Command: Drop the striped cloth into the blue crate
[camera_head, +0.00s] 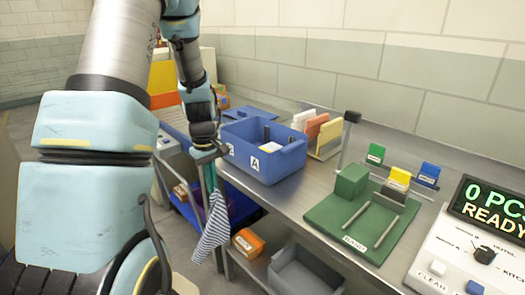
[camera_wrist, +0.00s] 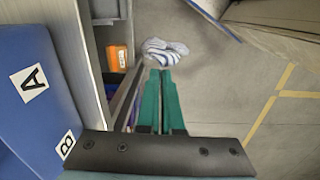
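The striped cloth (camera_head: 213,232), white with blue-grey stripes, hangs down from my gripper (camera_head: 211,187) beside the table's left edge. In the wrist view the cloth (camera_wrist: 165,50) shows at the tips of my gripper's two green fingers (camera_wrist: 161,75), which are close together on it. The blue crate (camera_head: 288,163) stands on the table just right of my gripper, with a white A label on its wall. In the wrist view the crate (camera_wrist: 25,120) is at the left, with A and B labels. My gripper and the cloth are outside the crate, and the cloth hangs below the crate's rim.
A few items stand inside the crate. Orange and white upright pieces (camera_head: 317,126) stand behind it. A green board (camera_head: 365,222) and a control panel (camera_head: 465,250) lie to the right. An orange box (camera_head: 248,243) and a grey bin (camera_head: 305,272) are below the table.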

